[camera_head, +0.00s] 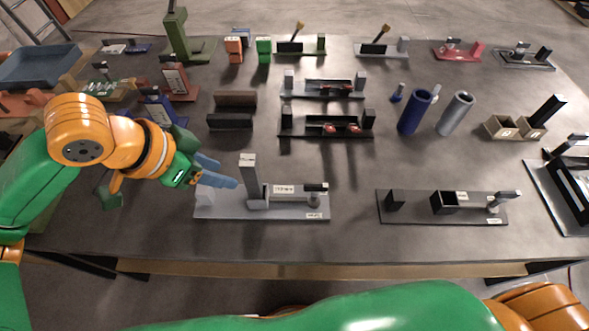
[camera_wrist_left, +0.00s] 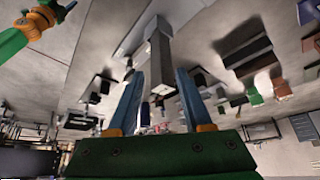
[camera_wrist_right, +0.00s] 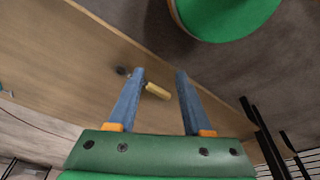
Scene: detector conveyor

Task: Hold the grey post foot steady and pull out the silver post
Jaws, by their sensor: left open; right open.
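The silver post (camera_head: 248,172) stands upright in its grey foot (camera_head: 257,204), on a light grey base plate (camera_head: 230,206) near the table's front edge. My left gripper (camera_head: 221,172) is open and empty just left of the post, apparently apart from it. In the left wrist view the post (camera_wrist_left: 160,47) shows in line with the gap between the open fingers (camera_wrist_left: 160,76). My right gripper (camera_wrist_right: 160,74) is open and empty. It shows only in its own wrist view, close to the table's wooden edge, and is out of the head view.
The same plate carries a labelled block (camera_head: 284,191) and a small dark-topped part (camera_head: 314,195) to the right. A dark fixture plate (camera_head: 410,213) lies further right. Dark brackets (camera_head: 326,124) stand behind. Bare table lies between the two front plates.

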